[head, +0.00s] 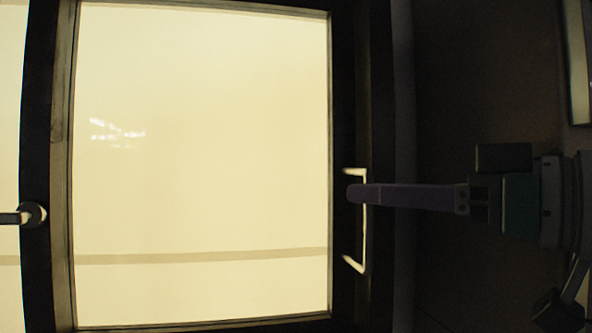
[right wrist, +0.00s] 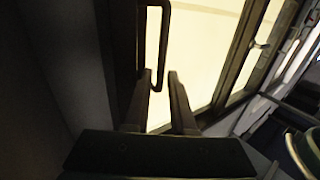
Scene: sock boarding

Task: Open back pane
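The pane (head: 200,170) is a pale, brightly lit sheet in a dark frame, filling the left and middle of the head view. It looks shut there. Its light bar handle (head: 364,225) sits on the dark frame at the pane's right side. My right gripper (head: 356,193) reaches in from the right, its finger crossing in front of the handle's bar. In the right wrist view the handle (right wrist: 165,45) looks dark, and its lower end appears between the two spread fingers (right wrist: 158,78). Contact cannot be told. My left gripper is not in view.
A round dark fitting with a short lever (head: 32,214) is on the frame at the left edge of the head view. A dark wall or panel (head: 450,80) lies right of the frame. More window framing (right wrist: 250,55) runs along the right in the wrist view.

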